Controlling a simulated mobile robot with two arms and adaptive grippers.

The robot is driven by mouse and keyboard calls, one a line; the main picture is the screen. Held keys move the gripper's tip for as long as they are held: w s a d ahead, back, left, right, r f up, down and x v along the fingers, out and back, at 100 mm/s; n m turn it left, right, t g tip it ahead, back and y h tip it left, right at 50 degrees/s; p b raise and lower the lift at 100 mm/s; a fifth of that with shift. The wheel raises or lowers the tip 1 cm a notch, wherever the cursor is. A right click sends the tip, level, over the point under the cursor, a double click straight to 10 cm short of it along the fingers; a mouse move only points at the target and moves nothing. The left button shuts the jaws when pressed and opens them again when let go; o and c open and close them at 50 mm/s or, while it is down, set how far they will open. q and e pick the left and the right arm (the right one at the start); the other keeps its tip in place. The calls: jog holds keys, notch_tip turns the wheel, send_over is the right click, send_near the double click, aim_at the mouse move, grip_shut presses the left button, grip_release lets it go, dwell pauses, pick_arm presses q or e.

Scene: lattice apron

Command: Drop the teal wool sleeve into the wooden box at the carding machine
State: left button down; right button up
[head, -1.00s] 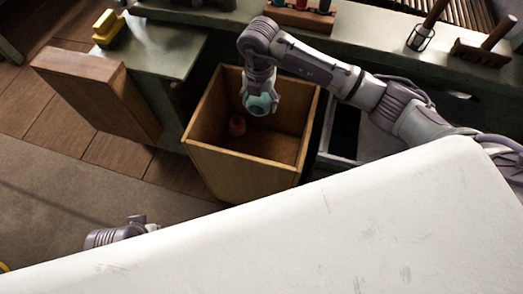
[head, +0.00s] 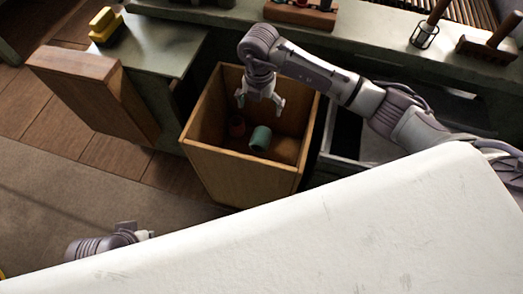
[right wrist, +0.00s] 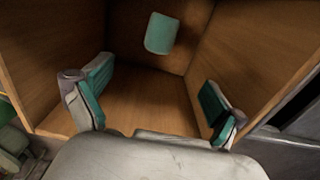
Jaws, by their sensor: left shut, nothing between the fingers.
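The teal wool sleeve (head: 260,138) is inside the wooden box (head: 238,171), apart from my right gripper and tilted. In the right wrist view the sleeve (right wrist: 161,34) shows toward the back corner of the box; I cannot tell whether it rests on the floor or is in the air. My right gripper (head: 260,103) is at the box's opening with its fingers spread and nothing between them. The teal pads (right wrist: 155,98) belong to its fingers. My left gripper (head: 143,236) is low at the left, partly hidden behind the white surface, shut and empty.
A green ledge with brushes runs behind. A white surface (head: 330,235) fills the front.

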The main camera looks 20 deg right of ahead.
notch_tip(320, 180, up, 12)
dwell(0.7)
jog(key=shift+f, duration=0.1)
dwell(0.3)
